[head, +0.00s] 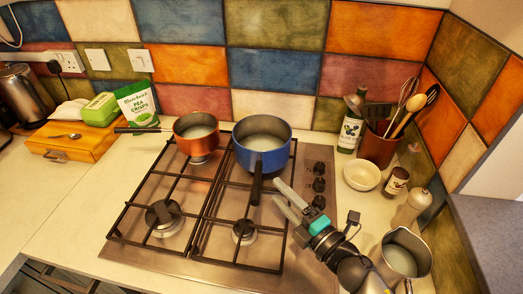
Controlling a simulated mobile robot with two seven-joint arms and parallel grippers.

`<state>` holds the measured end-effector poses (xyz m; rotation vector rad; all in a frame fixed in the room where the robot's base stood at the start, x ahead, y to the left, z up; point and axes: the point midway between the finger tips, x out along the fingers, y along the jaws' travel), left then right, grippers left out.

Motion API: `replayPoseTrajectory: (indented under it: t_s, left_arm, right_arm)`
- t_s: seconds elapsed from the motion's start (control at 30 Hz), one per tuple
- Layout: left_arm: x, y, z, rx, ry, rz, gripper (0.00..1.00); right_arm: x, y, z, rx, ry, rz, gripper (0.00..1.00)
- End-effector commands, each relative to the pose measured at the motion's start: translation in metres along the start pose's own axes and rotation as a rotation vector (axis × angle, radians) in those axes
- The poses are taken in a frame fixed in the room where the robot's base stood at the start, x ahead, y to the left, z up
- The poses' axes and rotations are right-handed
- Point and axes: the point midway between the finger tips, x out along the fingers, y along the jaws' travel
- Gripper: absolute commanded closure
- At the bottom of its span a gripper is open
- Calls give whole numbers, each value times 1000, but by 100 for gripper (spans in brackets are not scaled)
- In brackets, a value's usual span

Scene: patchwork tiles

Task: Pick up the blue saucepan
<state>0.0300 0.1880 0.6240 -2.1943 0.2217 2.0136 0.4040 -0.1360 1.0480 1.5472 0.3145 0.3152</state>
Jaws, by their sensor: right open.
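The blue saucepan (263,163) stands upright on the back right burner of the hob, with a pale inside. Its black handle (257,184) points toward the front of the hob. My right gripper (280,197) comes in from the lower right. Its fingers are open and empty, just right of the handle and apart from it as far as I can tell. My left gripper is not in view.
A copper saucepan (196,141) stands left of the blue one, its handle pointing left. The front burners (164,217) are empty. A utensil pot (377,146), a bottle (350,131), a white bowl (361,175) and a metal jug (403,259) stand at the right.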

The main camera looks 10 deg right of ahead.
Motion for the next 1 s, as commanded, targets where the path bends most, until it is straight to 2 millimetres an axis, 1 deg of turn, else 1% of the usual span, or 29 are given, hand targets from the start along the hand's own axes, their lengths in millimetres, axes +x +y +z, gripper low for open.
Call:
replayPoseTrajectory:
  t_s: [0.03,0.1,0.2,0.37,0.43,0.6,0.73,0.87,1.0]
  left_arm:
    - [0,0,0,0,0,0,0]
    - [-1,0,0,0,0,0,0]
    - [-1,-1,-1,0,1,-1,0]
    - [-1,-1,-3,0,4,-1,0]
    - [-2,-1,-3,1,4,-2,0]
    - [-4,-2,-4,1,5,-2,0]
    - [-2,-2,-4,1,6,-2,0]
    - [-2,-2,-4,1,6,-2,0]
    - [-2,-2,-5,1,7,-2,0]
  right_arm:
    - [8,1,0,-1,1,3,39]
    - [16,0,0,-1,0,1,39]
    - [23,0,0,1,0,1,39]
    - [29,1,1,1,0,0,39]
    - [35,3,2,-1,0,2,39]
    - [57,6,8,-1,0,2,39]
    - [71,5,8,0,0,2,39]
    - [77,5,7,0,0,0,39]
    - [78,5,7,1,0,0,39]
